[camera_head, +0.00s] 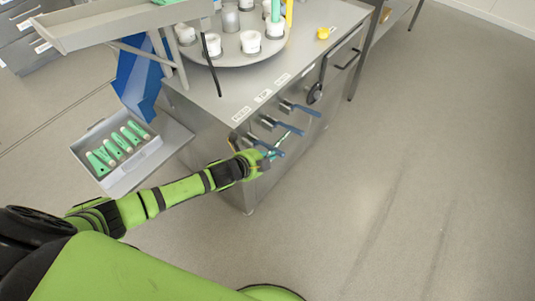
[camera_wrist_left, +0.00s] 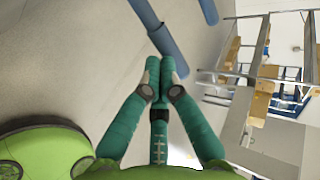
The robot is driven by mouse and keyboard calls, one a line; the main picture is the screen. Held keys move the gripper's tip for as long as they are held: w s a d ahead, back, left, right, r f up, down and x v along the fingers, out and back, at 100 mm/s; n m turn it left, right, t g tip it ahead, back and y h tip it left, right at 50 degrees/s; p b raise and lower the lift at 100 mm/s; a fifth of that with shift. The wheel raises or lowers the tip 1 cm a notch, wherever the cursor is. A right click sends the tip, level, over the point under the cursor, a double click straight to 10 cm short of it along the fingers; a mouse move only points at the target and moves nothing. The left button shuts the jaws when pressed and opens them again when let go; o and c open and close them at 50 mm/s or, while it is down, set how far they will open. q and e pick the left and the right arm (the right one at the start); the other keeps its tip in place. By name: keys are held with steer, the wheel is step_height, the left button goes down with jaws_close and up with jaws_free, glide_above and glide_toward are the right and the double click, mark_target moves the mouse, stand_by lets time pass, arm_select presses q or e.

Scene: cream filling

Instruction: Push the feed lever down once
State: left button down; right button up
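Several levers with blue handles stick out from the front of the metal cabinet: a near one (camera_head: 270,147), a middle one (camera_head: 287,127) and a far one (camera_head: 303,109). Small labels lie on the top edge above them; the near label (camera_head: 241,114) seems to read FEED, but it is too small to be sure. My left gripper (camera_head: 273,153) is at the near lever. In the left wrist view its teal fingers (camera_wrist_left: 160,68) are together, with nothing visible between them. A blue handle (camera_wrist_left: 166,41) lies just beyond the fingertips; contact cannot be told. My right gripper is not in view.
A round tray (camera_head: 233,60) with several white cups stands on the cabinet top. A grey box (camera_head: 124,174) of green-and-white tubes is left of the cabinet. A round black knob (camera_head: 314,93) is past the levers. The floor to the right is clear.

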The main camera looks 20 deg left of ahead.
arm_select(q)
steer(key=shift+d+f, duration=0.1)
steer(key=shift+f, duration=0.1)
step_height(320, 180, down, 8)
steer(key=m+t+y+b, duration=0.3)
steer(key=m+y+b, duration=0.2)
steer(key=b, duration=0.4)
steer(key=shift+d+f+y, duration=0.15)
steer(key=shift+d+y, duration=0.05)
steer(key=shift+y, duration=0.1)
steer(key=shift+s, duration=0.1)
stand_by(0.5)
steer(key=shift+r+p, duration=0.85)
steer(key=shift+a, duration=0.1)
